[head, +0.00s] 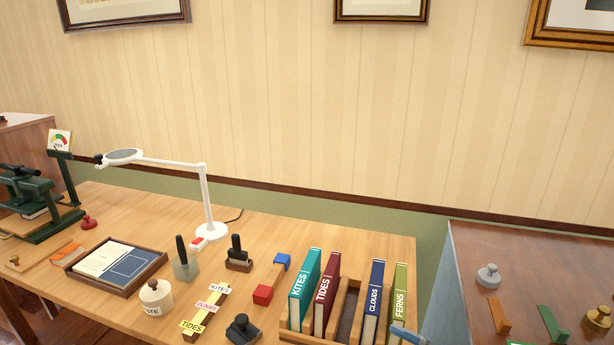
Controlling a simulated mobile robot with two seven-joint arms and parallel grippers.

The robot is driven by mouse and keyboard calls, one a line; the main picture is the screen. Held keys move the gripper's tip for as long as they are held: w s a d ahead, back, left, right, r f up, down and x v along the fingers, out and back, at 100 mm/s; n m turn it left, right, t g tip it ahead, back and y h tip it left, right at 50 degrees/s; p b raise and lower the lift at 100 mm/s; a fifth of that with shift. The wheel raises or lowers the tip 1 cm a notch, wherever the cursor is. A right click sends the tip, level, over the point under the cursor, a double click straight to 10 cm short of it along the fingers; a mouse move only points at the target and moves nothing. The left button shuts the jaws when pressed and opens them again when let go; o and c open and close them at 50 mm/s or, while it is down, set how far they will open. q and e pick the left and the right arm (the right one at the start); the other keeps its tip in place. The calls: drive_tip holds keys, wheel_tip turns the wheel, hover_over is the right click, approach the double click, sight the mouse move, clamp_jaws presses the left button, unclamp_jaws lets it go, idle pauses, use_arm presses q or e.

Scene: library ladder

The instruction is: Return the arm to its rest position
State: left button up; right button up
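Neither of my grippers can be made out in the head view, and no arm is clearly in view. A small blue-grey piece (408,335) shows at the bottom edge beside the book rack; I cannot tell what it belongs to. The wooden rack (295,326) on the desk holds upright books: teal KITES (304,288), dark red TIDES (326,292), blue CLOUDS (373,300) and green FERNS (398,300). A gap shows between TIDES and CLOUDS.
The wooden desk (345,245) carries a white lamp (207,205), a tray (128,287) with a booklet, a glue pot (155,297), a label holder (206,316) and a green press (40,205). A darker table (520,255) stands at right. The desk's back right is clear.

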drive_tip(key=s+d+f+m+h, duration=0.2)
drive_tip(key=s+f+m+h, duration=0.55)
drive_tip(key=f+m, duration=0.3)
drive_tip(key=s+d+f+m+h, duration=0.2)
drive_tip(key=s+f+m+h, duration=0.6)
drive_tip(key=f, duration=0.4)
use_arm(q)
wheel_tip(320, 180, up, 13)
drive_tip(key=s+a+p, duration=0.1)
drive_tip(key=p, duration=1.5)
drive_tip(key=shift+a+r+m, duration=0.2)
drive_tip(key=shift+m, duration=0.1)
use_arm(e)
wheel_tip(320, 180, up, 15)
drive_tip(key=t, duration=0.1)
drive_tip(key=shift+w+d+t+y, duration=0.25)
drive_tip(key=shift+d+t+y, duration=0.05)
drive_tip(key=shift+d+y, duration=0.15)
use_arm(q)
drive_tip(key=shift+s, duration=0.1)
use_arm(e)
drive_tip(key=shift+f, duration=0.1)
